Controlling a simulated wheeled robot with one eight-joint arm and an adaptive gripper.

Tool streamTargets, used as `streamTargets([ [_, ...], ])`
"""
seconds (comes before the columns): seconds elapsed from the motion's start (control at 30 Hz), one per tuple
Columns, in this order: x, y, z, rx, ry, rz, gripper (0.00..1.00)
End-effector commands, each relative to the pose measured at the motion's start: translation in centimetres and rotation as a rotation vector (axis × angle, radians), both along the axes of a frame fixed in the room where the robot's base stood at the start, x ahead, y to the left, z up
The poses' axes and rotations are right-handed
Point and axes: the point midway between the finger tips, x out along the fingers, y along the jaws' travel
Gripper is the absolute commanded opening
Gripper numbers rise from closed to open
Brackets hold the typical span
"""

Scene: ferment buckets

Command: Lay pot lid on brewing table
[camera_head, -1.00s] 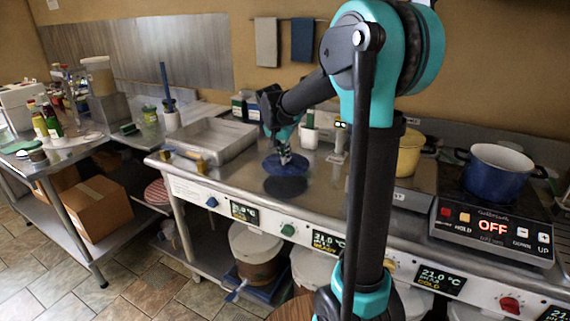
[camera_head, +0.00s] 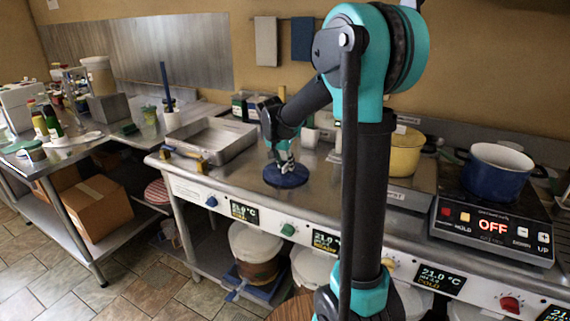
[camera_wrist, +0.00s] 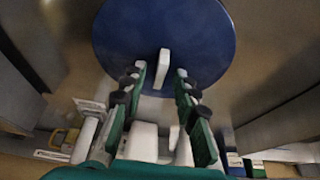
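The round dark blue pot lid (camera_head: 286,179) lies flat on the steel top of the brewing table (camera_head: 232,178), with no gap visible under it. My gripper (camera_head: 281,160) is just above the lid. In the wrist view the lid (camera_wrist: 205,30) fills the top centre, with its pale upright handle (camera_wrist: 164,66). The fingers of my gripper (camera_wrist: 160,73) are spread, with clear space on both sides of the handle, and hold nothing. The blue pot (camera_head: 494,175) stands uncovered at the right.
The pot is on a black hob (camera_head: 488,212) whose display reads OFF. A metal tray (camera_head: 211,138) lies left of the lid. A yellow pot (camera_head: 404,155) stands right of my arm. Bare steel surrounds the lid at its left and front.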

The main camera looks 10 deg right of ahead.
Motion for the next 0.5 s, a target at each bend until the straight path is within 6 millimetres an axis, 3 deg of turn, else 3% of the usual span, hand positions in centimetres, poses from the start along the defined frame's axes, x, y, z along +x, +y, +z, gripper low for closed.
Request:
streamTargets([
  [0.27, -0.2, 0.1, 0.8, 0.0, 0.0, 0.001, 0.3],
  [0.5, -1.5, 1.1, 4.7, 0.0, 0.0, 0.001, 0.3],
])
